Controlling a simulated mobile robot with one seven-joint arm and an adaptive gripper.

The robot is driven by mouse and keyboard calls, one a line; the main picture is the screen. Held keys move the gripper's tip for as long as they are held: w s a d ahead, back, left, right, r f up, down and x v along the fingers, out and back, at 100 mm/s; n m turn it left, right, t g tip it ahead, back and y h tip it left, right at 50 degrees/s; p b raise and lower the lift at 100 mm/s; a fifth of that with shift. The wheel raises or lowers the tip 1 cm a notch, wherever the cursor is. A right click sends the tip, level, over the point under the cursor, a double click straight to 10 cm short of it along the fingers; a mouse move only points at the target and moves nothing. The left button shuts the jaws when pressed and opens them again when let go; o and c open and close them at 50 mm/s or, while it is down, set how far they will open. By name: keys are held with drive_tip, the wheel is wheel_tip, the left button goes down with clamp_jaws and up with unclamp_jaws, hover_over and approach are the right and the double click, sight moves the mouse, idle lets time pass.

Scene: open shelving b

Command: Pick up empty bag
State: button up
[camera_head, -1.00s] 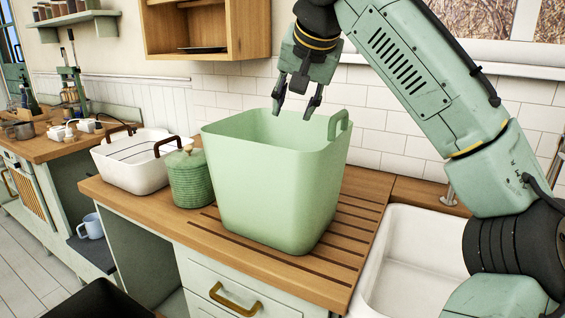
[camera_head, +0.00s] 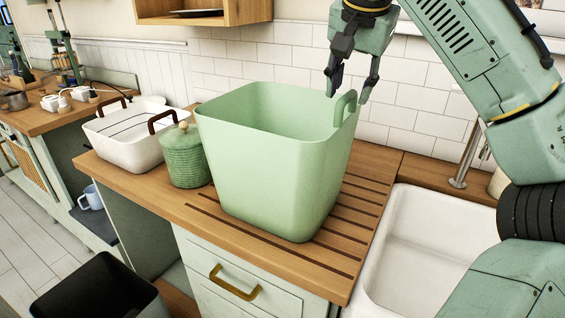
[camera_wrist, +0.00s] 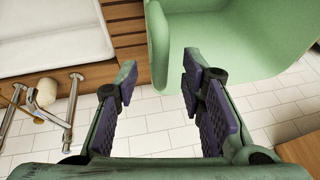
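The empty bag looks like a tall, pale green, open-topped container (camera_head: 270,180) on the slatted wooden counter. Its inside looks empty as far as it shows. I cannot tell whether any finger touches the handle.
A green lidded jar (camera_head: 186,157) stands close left of the bag. A white basket (camera_head: 130,150) with brown handles is farther left. A white sink (camera_head: 420,240) with a tap (camera_head: 468,160) is at right. A tiled wall (camera_head: 290,65) stands behind. A dark bin (camera_head: 97,290) is below.

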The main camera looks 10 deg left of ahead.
sight(349, 94)
drive_tip(key=shift+x, duration=1.8)
drive_tip(key=shift+c, duration=0.5)
drive_tip(key=shift+r, duration=0.1)
clamp_jaws()
